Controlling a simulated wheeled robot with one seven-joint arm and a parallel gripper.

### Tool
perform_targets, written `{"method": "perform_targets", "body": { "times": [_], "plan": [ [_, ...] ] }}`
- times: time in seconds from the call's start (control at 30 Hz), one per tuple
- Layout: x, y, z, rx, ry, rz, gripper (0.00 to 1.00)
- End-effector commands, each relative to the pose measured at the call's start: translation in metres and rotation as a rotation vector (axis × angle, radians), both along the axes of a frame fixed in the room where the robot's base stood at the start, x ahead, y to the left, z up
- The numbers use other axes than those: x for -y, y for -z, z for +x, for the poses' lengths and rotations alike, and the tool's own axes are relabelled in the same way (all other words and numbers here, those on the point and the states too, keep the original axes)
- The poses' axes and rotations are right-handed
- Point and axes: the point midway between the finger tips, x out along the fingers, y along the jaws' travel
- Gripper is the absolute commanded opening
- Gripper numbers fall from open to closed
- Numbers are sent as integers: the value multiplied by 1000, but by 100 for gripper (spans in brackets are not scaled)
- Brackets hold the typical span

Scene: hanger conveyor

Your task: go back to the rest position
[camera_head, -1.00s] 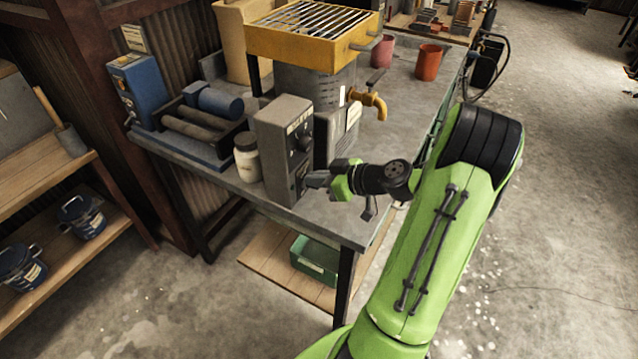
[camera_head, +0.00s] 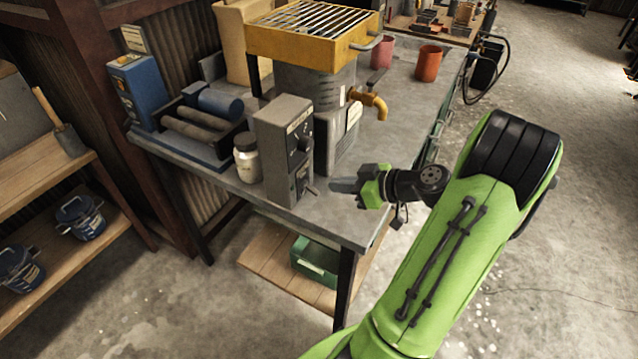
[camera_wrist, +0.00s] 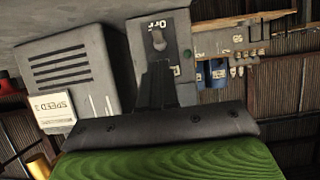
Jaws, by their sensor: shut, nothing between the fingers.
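My gripper (camera_head: 343,186) is shut and empty. In the head view it is over the near right part of the grey table (camera_head: 408,95), to the right of a grey control box (camera_head: 272,150) with a knob and a small lever low on its face. A gap shows between the fingertips and the box. In the wrist view my shut fingers (camera_wrist: 157,75) point at the control box (camera_wrist: 172,28), whose switch and lettering show just beyond the tips. My green and black arm comes in from the lower right.
A lidded jar (camera_head: 247,160) is left of the box. Two cups, one of them orange (camera_head: 428,64), stand farther back.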

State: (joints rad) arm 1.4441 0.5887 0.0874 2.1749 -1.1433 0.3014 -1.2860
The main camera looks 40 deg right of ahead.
Motion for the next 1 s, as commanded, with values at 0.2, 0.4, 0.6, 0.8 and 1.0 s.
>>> {"method": "perform_targets", "body": {
  "times": [0.2,0.4,0.6,0.8,1.0],
  "plan": [
    [2,-2,-6,0,0,-1,0],
    [2,-2,-6,0,0,-1,0],
    [1,-2,-5,-3,-2,-1,0],
    [-67,-30,12,-224,-117,-29,0],
    [-168,-81,-9,-563,-104,-149,0]
  ]
}}
